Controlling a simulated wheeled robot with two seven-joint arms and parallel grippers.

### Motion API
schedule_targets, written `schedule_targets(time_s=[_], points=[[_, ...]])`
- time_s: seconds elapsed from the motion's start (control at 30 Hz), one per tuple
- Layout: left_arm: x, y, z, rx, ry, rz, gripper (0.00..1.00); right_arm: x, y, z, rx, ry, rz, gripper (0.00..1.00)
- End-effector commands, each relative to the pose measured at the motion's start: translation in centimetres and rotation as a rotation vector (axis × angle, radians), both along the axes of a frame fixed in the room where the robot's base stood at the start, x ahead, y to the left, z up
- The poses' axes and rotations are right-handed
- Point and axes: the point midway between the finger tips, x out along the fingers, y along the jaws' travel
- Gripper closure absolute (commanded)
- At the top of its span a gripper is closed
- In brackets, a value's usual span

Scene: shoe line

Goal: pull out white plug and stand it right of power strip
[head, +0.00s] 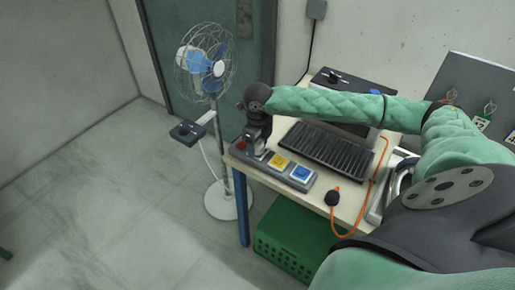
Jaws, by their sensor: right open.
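The grey power strip (316,181) lies along the front edge of the table, with a yellow (279,161) and a blue (300,173) socket square at its right part. My right gripper (257,150) reaches down over the left part of the strip, fingers pointing down and open. A small pale piece, probably the white plug (259,153), shows at the fingertips; the gripper hides most of it. I cannot tell whether the fingers touch it. A black plug (334,197) with an orange cord sits on the table right of the strip. My left gripper is not in view.
A black ribbed tray (328,147) lies behind the strip, and a dark device (345,82) stands farther back. The orange cord (376,180) runs along the right side. Bare tabletop (320,194) shows between strip and black plug. A fan (213,68) stands left of the table.

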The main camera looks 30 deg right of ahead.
Motion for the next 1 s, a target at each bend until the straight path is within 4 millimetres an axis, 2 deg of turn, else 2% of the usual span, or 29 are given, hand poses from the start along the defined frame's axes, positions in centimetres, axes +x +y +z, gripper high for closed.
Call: schedule_targets(time_s=[1.0], points=[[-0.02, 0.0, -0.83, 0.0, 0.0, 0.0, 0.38, 0.0, -0.02, 0.0, -0.001, 0.0, 0.0, 0.37]])
